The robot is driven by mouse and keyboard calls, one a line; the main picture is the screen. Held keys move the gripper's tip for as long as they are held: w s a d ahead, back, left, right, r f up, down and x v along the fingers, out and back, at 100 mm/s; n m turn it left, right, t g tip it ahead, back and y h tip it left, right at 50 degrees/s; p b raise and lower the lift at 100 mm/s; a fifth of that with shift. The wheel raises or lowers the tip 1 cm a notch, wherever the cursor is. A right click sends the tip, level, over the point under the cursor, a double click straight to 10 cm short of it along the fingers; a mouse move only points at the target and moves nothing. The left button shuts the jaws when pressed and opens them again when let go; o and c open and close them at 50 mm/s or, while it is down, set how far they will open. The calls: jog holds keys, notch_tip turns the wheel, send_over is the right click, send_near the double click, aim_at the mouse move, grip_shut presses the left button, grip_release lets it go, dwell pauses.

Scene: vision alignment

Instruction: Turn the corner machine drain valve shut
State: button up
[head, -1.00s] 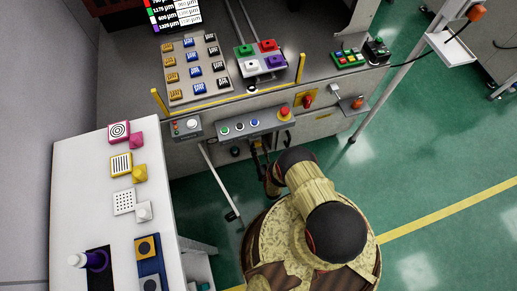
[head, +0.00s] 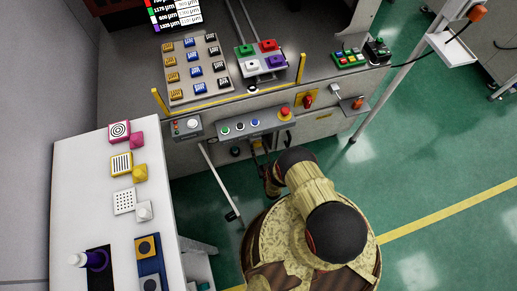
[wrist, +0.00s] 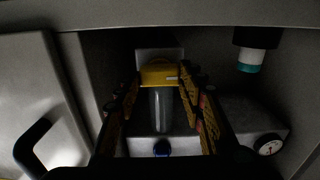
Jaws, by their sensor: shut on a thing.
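In the wrist view a yellow valve handle (wrist: 159,75) sits on a pale bracket, with a clear grey cylinder (wrist: 160,110) below it, inside a dark recess. The two fingers of my gripper (wrist: 160,93) reach in on either side of the yellow handle and are shut on it. In the head view my gripper (head: 260,158) is low at the front of the machine, under the button panel.
A round gauge (wrist: 268,145) is at the right of the recess, and a teal-tipped fitting (wrist: 248,62) hangs upper right. A blue knob (wrist: 162,147) is below the cylinder. A panel with a black handle (wrist: 50,142) is at left. A white table (head: 90,205) stands left.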

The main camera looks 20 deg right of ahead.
jog(key=o, duration=1)
jog(key=shift+o, duration=0.9)
jog(key=shift+r, duration=0.15)
notch_tip(320, 180, up, 10)
jog(key=shift+f, duration=0.2)
